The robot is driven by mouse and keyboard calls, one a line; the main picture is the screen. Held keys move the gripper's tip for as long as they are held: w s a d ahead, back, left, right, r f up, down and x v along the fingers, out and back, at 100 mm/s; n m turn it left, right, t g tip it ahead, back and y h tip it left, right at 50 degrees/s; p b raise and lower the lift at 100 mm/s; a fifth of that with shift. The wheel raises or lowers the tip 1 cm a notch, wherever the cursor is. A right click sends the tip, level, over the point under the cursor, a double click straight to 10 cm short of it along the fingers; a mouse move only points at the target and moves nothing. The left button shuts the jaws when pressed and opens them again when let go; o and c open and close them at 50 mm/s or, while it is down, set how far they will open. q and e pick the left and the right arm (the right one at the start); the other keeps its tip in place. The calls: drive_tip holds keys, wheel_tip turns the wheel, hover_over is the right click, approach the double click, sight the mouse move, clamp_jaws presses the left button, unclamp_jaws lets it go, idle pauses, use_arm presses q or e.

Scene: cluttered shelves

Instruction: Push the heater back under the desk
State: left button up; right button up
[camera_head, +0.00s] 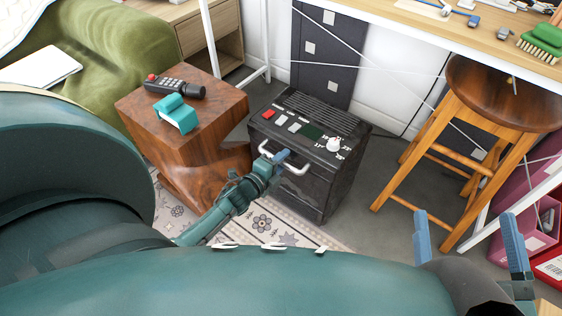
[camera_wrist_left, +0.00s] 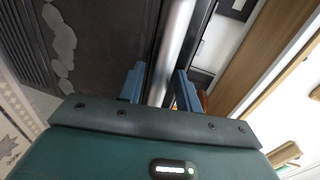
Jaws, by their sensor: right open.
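The heater (camera_head: 297,195) is a dark box with a ribbed top, red and white switches, a white knob and a light curved front handle. It stands on the floor, partly on the patterned rug. My left gripper (camera_head: 278,160) is at this handle. The desk (camera_head: 470,40) shows at the upper right.
A wooden block table (camera_head: 130,110) with a remote and a teal object stands left of the heater. A wooden stool (camera_head: 500,90) stands to the right. A dark panel (camera_head: 323,60) and white wall are behind the heater. Grey floor shows between heater and stool.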

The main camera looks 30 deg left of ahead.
use_arm(q)
clamp_jaws()
idle(0.4)
